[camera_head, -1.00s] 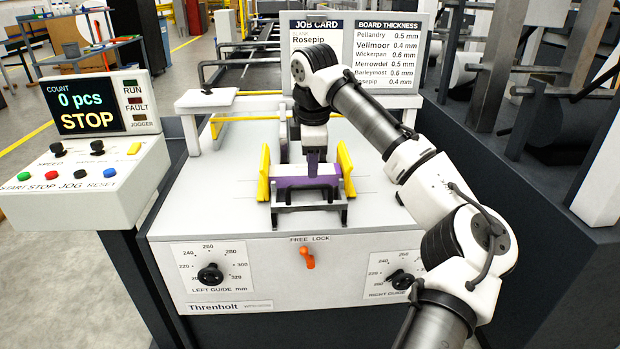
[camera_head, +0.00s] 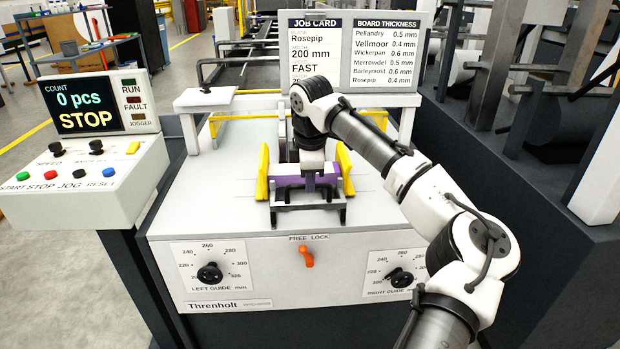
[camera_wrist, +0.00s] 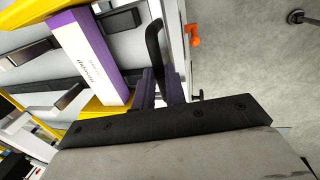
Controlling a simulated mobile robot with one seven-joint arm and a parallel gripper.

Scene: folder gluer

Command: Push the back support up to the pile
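The pile (camera_wrist: 92,57) is a purple-and-white stack, upright between two yellow guides (camera_head: 263,172); it also shows in the head view (camera_head: 287,182), partly behind my gripper. The back support (camera_head: 308,206) is a black frame with two short posts, standing on the near side of the pile. In the wrist view its black bar (camera_wrist: 154,44) runs toward my fingers, beside the pile. My gripper (camera_head: 310,188) points down at the back support. In the wrist view its two dark fingers (camera_wrist: 161,88) are a little apart, around the end of the bar; whether they press on it is unclear.
An orange free lock lever (camera_head: 307,257) is on the machine's front panel, between two guide knobs (camera_head: 210,272). A control box (camera_head: 85,150) reading STOP stands at the left. The white deck (camera_head: 215,205) is clear on either side of the guides.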

